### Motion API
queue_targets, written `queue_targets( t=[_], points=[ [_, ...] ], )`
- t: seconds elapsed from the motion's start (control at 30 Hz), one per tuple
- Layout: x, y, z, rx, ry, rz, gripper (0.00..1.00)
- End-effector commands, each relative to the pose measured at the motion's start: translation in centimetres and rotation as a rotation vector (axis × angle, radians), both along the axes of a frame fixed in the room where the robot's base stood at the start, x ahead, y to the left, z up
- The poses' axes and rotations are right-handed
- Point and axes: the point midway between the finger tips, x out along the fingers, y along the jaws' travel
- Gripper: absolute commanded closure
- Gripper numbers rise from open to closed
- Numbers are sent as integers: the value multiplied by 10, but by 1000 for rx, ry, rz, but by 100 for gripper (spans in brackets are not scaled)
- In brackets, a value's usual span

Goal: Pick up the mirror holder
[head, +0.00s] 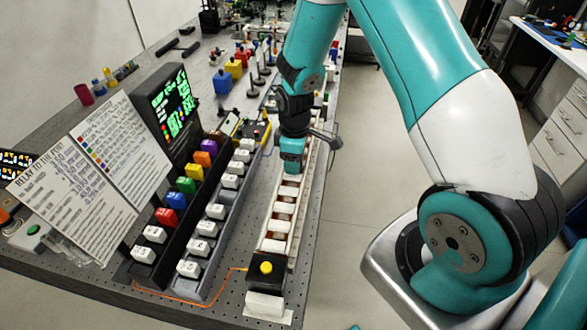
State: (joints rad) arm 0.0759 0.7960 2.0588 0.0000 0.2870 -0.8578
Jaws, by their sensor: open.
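My gripper (326,136) is small and dark at the end of my teal and black wrist, above the right edge of the bench, beside the long rack. Its fingers are hard to make out, and nothing shows held in it. I cannot single out the mirror holder with certainty. Several small post-mounted optics with dark round bases (253,80) stand farther back on the bench, left of my arm. My arm hides part of the bench behind it.
A long rack (274,246) of white-topped blocks runs along the bench's right side. Left of it are rows of labelled white and coloured blocks (186,186), a black display (172,100) and printed sheets (75,208). Blue and yellow boxes (233,69) stand farther back. The floor (365,185) right of the bench is clear.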

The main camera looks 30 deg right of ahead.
Motion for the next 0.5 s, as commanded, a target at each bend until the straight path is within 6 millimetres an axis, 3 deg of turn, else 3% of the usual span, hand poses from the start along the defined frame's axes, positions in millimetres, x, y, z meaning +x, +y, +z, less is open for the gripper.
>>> queue_targets(
  t=[0.13, 0.37, 0.5],
  points=[
    [0, 0, 0, 0, 0, 0, 47],
    [0, 0, 0, 0, 0, 0, 100],
    [0, 0, 0, 0, 0, 0, 100]
  ],
)
